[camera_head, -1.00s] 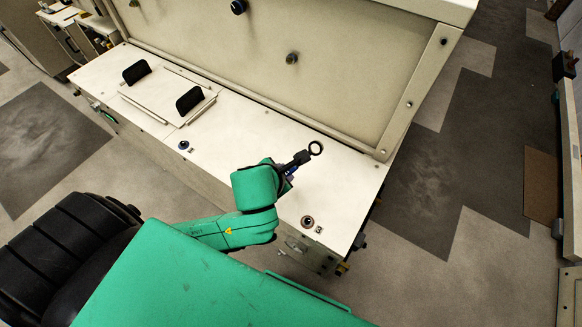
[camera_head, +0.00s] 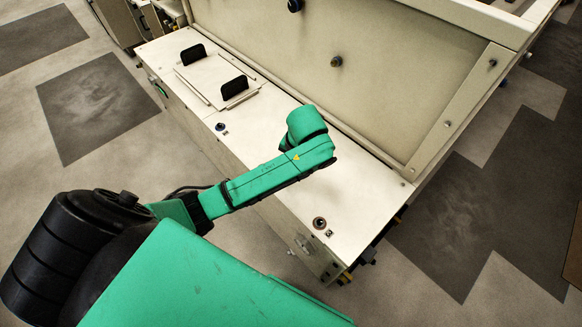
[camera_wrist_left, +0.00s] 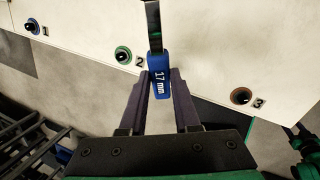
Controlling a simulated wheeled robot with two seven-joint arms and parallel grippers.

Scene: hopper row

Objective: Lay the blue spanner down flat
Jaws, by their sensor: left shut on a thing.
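The blue spanner (camera_wrist_left: 160,88) shows in the left wrist view. Its blue grip is marked 17 mm, and its dark shank runs up out of the top edge of the picture, so its far end is not seen. My left gripper (camera_wrist_left: 161,75) is shut on the blue grip, one finger on each side. The spanner is above the pale bench top (camera_head: 283,192); I cannot tell whether any part touches it. In the head view my green left arm reaches over the bench, and its wrist hides gripper and spanner. My right gripper is not in view.
Numbered round fittings sit along the bench's front edge: 1 (camera_wrist_left: 31,27), 2 (camera_wrist_left: 122,55) and 3 (camera_wrist_left: 240,96). A plate with two black handles (camera_head: 234,88) lies at the left. A tall sloping panel (camera_head: 330,50) stands behind. The bench top around fitting 3 is clear.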

